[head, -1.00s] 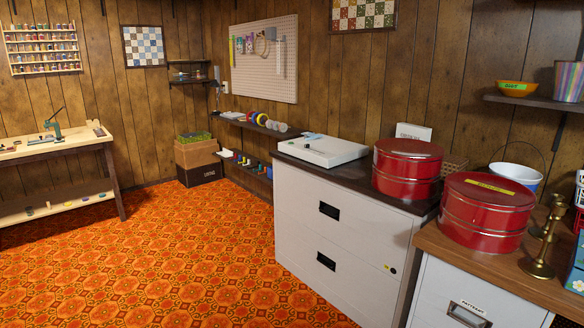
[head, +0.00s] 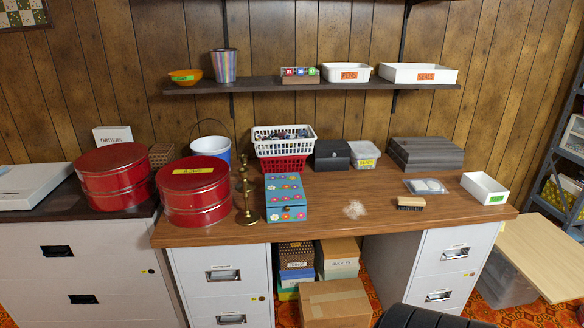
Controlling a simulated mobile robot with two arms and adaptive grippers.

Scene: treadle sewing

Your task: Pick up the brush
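The brush (head: 410,203) lies on the wooden desk top (head: 330,222), right of centre, near the front edge. It has a dark block on top and pale bristles along its lower side. A patch of whitish dust (head: 354,209) is on the desk to its left. Neither of my grippers shows in the head view.
A clear packet (head: 426,187) lies just behind the brush, and a small white tray (head: 484,188) stands to its right. Dark grey boxes (head: 425,153) stand behind. A flowered box (head: 286,197), brass candlesticks (head: 245,196) and red tins (head: 194,193) fill the left. The desk front around the brush is clear.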

